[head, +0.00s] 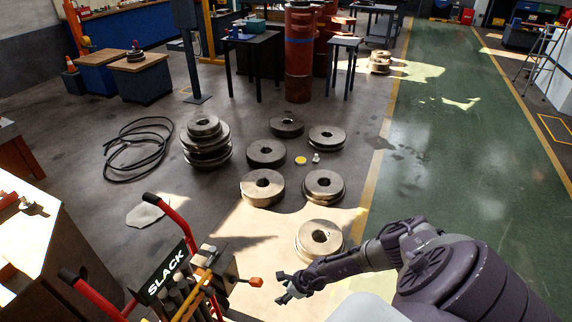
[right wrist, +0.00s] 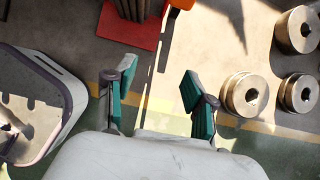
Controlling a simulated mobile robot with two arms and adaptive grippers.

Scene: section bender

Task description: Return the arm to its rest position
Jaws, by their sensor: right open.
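My right gripper (head: 289,286) is in the lower middle of the head view, at the end of my purple-grey right arm, which comes in from the right. In the right wrist view its two teal-padded fingers (right wrist: 158,92) stand wide apart with nothing between them. The floor shows below and between the fingers. The gripper is just right of an orange-tipped handle (head: 255,282) in the head view; I cannot tell whether they touch. My left gripper is not in view.
A red-handled cart (head: 172,210) with a "SLACK" sign stands at the lower left. Several steel rollers (head: 322,186) lie on the floor ahead, one (head: 319,240) near my right arm. A black hose coil (head: 138,146) lies further left. The green lane (head: 470,150) at the right is mostly clear.

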